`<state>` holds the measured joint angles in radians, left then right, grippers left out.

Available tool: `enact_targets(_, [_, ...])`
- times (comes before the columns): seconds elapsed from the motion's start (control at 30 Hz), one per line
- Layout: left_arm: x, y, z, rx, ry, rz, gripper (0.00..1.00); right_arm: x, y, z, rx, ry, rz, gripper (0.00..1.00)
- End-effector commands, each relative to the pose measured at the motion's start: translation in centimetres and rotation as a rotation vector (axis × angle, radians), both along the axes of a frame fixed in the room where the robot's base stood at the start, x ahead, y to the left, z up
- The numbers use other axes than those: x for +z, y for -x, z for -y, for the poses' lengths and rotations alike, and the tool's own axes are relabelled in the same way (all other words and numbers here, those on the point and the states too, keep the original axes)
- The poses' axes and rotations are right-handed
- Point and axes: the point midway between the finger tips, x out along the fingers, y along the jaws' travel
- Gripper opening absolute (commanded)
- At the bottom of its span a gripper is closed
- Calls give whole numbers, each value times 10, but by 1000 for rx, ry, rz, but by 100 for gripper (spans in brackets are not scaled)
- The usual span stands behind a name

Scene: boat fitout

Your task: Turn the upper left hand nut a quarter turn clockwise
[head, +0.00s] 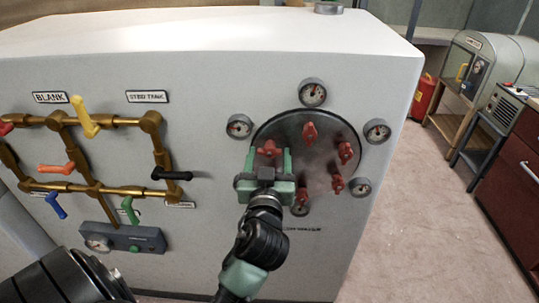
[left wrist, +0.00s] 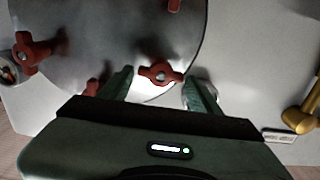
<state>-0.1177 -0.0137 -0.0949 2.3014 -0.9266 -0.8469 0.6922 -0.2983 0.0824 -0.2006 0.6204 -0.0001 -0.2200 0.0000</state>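A round grey hatch cover (head: 318,160) with several red wing nuts around its rim is set in the white panel. The upper left nut (head: 268,148) shows just beyond my left gripper (head: 268,160), whose two green fingers stand apart on either side of it. In the left wrist view this red nut (left wrist: 160,72) lies between the fingertips of my left gripper (left wrist: 160,85), with a visible gap to each finger. Its lobes point roughly left and right there. Whether a finger touches it cannot be told. My right gripper is not in view.
Round gauges (head: 313,92) ring the hatch, one (head: 239,126) close to the left gripper. Brass pipes (head: 103,122) with coloured levers are to the left; a black lever (head: 172,174) points toward my arm. Another red nut (left wrist: 32,52) shows left in the wrist view.

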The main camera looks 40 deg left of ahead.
Motion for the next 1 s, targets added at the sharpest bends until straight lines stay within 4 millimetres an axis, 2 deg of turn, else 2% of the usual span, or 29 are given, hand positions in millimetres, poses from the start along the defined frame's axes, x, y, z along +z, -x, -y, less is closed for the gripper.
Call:
enact_targets(0.03, [0, 0, 0, 0, 0, 0, 46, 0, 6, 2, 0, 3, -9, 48])
enact_targets(0.13, [0, 0, 0, 0, 0, 0, 18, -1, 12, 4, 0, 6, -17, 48])
enact_targets(0.17, [0, 0, 0, 0, 0, 0, 14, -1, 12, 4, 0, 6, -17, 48])
enact_targets(0.57, [1, -1, 0, 1, -72, -44, 14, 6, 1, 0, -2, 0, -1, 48])
enact_targets(1.0, [2, -1, 0, 3, -385, -238, 14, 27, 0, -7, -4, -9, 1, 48])
